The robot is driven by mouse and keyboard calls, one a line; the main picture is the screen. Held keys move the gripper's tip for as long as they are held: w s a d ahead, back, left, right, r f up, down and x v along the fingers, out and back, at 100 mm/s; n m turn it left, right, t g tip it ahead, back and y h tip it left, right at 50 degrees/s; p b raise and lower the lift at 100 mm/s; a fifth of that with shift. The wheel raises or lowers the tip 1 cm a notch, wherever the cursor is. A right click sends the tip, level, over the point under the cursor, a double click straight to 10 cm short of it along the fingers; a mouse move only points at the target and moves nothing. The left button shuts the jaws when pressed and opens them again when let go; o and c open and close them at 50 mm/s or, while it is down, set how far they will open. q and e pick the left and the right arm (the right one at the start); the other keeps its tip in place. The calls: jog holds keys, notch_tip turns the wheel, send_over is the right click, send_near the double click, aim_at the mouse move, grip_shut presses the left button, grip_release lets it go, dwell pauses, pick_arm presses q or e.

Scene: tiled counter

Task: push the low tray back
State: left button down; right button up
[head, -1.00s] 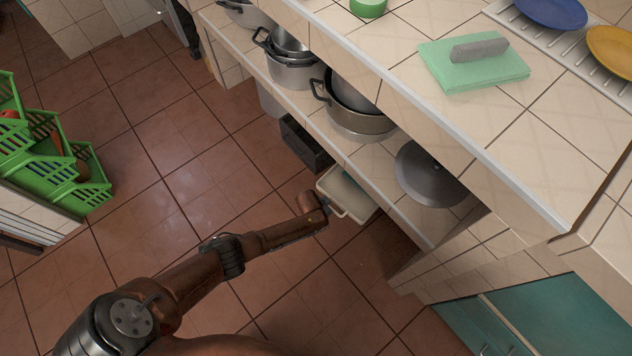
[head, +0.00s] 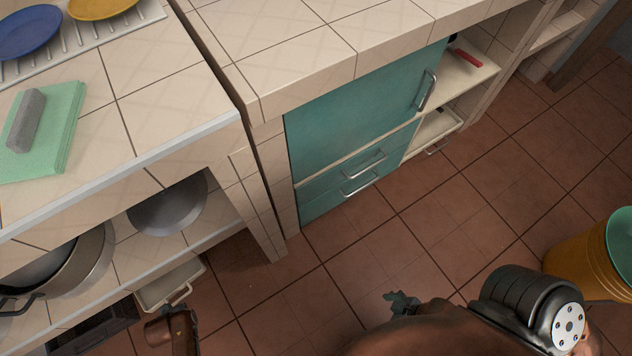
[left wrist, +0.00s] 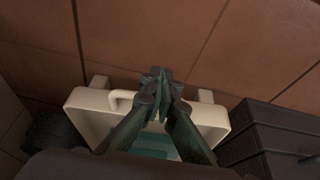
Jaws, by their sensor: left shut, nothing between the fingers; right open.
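A low cream tray (head: 168,286) with a loop handle on its front sits at floor level under the tiled shelf, its front part sticking out. In the left wrist view the tray (left wrist: 86,108) shows a teal thing inside. My left arm's end is beside the tray at the lower left of the head view, its fingers hidden there. In the left wrist view my left gripper (left wrist: 160,76) is shut and empty across the tray's front edge; I cannot tell whether it touches. My right gripper (head: 402,302) is open and empty over the floor, away from the tray.
A dark crate (head: 92,330) stands left of the tray. Pots and a grey lid (head: 168,205) are on the shelf above. A teal cabinet (head: 360,130) and a second cream tray (head: 436,132) are to the right. A yellow bin (head: 585,260) stands right. Middle floor is clear.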

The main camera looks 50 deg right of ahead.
pick_arm(q)
jog(key=s+p, duration=0.1)
jog(key=s, duration=0.1)
jog(key=s+a+p, duration=0.1)
jog(key=s+p, duration=0.1)
jog(key=s, duration=0.1)
jog(key=shift+s+a+r, duration=0.1)
jog(key=shift+s+a, duration=0.25)
jog(key=shift+a, duration=0.05)
jog(key=shift+s, duration=0.1)
pick_arm(e)
jog(key=shift+t, duration=0.3)
jog(key=r, duration=0.1)
jog(key=w+r, duration=0.1)
jog(key=r, duration=0.2)
jog(key=shift+w, duration=0.3)
